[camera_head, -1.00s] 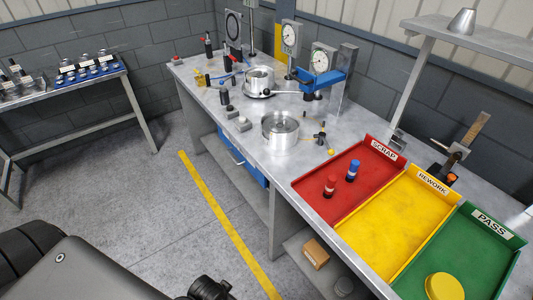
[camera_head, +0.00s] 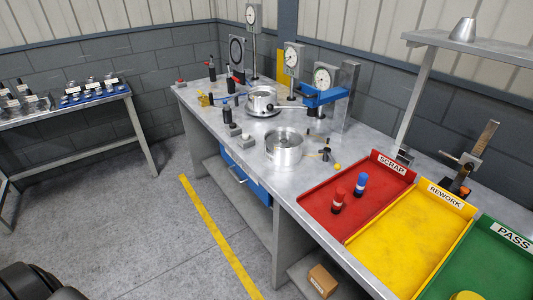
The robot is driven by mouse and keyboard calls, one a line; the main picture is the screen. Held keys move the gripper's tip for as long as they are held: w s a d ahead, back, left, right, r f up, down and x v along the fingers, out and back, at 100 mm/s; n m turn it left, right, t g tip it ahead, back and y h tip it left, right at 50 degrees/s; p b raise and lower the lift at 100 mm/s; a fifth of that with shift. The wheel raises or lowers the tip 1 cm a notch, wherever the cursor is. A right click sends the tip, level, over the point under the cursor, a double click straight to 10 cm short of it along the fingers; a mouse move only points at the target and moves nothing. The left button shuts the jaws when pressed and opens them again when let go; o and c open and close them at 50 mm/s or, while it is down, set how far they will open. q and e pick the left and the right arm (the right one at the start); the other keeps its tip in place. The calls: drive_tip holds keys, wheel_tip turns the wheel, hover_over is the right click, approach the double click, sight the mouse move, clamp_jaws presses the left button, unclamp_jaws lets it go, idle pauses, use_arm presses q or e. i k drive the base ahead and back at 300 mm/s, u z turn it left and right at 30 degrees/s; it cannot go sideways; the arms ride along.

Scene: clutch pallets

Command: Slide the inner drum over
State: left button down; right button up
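A silver metal drum (camera_head: 284,149) stands on the grey workbench (camera_head: 245,150), left of the red tray. A second silver drum-like part (camera_head: 262,99) sits farther back on a round base, with a dark-knobbed lever beside it. I cannot tell which of the two is the inner drum. Neither of my grippers shows in the head view. Only a dark rounded part of my own body shows at the bottom left corner, away from the bench.
Red SCRAP (camera_head: 318,192), yellow REWORK (camera_head: 410,238) and green PASS (camera_head: 480,262) trays fill the right bench. Red (camera_head: 338,200) and blue (camera_head: 360,184) capped pieces stand in SCRAP. Dial gauges (camera_head: 325,77) stand behind the drums. Floor is clear around the yellow line (camera_head: 215,232).

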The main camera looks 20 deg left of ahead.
sight(283, 145)
drive_tip(key=k, duration=0.4)
drive_tip(key=u, duration=1.75)
drive_tip(key=i, duration=1.25)
drive_tip(key=z, duration=2.05)
